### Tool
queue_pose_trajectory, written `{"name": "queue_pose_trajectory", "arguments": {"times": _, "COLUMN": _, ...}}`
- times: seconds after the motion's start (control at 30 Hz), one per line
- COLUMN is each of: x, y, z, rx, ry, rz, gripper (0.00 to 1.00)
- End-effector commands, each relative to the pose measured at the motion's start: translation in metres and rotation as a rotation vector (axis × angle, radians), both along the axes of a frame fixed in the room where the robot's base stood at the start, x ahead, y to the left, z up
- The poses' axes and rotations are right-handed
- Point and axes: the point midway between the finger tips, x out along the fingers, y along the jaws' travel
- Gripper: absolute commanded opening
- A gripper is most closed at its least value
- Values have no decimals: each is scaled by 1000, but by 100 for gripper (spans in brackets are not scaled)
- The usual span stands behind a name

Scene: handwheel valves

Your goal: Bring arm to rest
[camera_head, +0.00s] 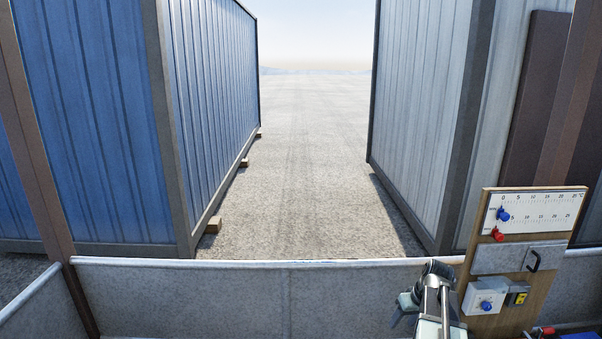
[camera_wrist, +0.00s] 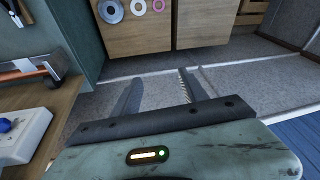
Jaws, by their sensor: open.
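My gripper (camera_wrist: 160,92) shows in the wrist view with its two dark fingers apart and nothing between them. It points over a grey floor, clear of any object. In the head view my arm (camera_head: 436,300) stands at the lower right, in front of the low grey wall and left of the wooden panel. The gripper's fingertips cannot be made out clearly in the head view.
A wooden panel (camera_head: 535,225) with blue and red knobs stands close right of my arm. A low grey wall (camera_head: 230,295) runs across the front. Blue (camera_head: 100,110) and grey (camera_head: 420,110) containers flank an open lane. A wooden cabinet (camera_wrist: 140,35) bears round discs.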

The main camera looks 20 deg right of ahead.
Motion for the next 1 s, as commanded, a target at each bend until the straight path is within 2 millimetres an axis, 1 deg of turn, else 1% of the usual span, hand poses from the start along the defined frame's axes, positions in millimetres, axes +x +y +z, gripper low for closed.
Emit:
{"name": "queue_pose_trajectory", "arguments": {"times": 0.03, "x": 12, "y": 47, "z": -31, "rx": 5, "ry": 31, "rz": 34, "gripper": 51}}
{"name": "queue_pose_trajectory", "arguments": {"times": 0.07, "x": 18, "y": 71, "z": -40, "rx": 6, "ry": 50, "rz": 45, "gripper": 51}}
{"name": "queue_pose_trajectory", "arguments": {"times": 0.1, "x": 24, "y": 103, "z": -53, "rx": 6, "ry": 77, "rz": 59, "gripper": 51}}
{"name": "queue_pose_trajectory", "arguments": {"times": 0.17, "x": 30, "y": 153, "z": -72, "rx": 0, "ry": 117, "rz": 82, "gripper": 51}}
{"name": "queue_pose_trajectory", "arguments": {"times": 0.2, "x": 31, "y": 186, "z": -85, "rx": -6, "ry": 144, "rz": 96, "gripper": 51}}
{"name": "queue_pose_trajectory", "arguments": {"times": 0.27, "x": 30, "y": 234, "z": -103, "rx": -21, "ry": 180, "rz": 117, "gripper": 51}}
{"name": "queue_pose_trajectory", "arguments": {"times": 0.3, "x": 27, "y": 263, "z": -114, "rx": -34, "ry": 203, "rz": 128, "gripper": 51}}
{"name": "queue_pose_trajectory", "arguments": {"times": 0.4, "x": 16, "y": 323, "z": -135, "rx": -66, "ry": 246, "rz": 147, "gripper": 51}}
{"name": "queue_pose_trajectory", "arguments": {"times": 0.43, "x": 13, "y": 336, "z": -139, "rx": -76, "ry": 255, "rz": 150, "gripper": 51}}
{"name": "queue_pose_trajectory", "arguments": {"times": 0.5, "x": 7, "y": 358, "z": -145, "rx": -92, "ry": 269, "rz": 156, "gripper": 51}}
{"name": "queue_pose_trajectory", "arguments": {"times": 0.6, "x": 2, "y": 373, "z": -147, "rx": -106, "ry": 280, "rz": 157, "gripper": 51}}
{"name": "queue_pose_trajectory", "arguments": {"times": 0.7, "x": 2, "y": 376, "z": -145, "rx": -108, "ry": 282, "rz": 156, "gripper": 51}}
{"name": "queue_pose_trajectory", "arguments": {"times": 0.97, "x": 2, "y": 375, "z": -145, "rx": -106, "ry": 281, "rz": 155, "gripper": 51}}
{"name": "queue_pose_trajectory", "arguments": {"times": 1.0, "x": 2, "y": 375, "z": -145, "rx": -106, "ry": 281, "rz": 155, "gripper": 43}}
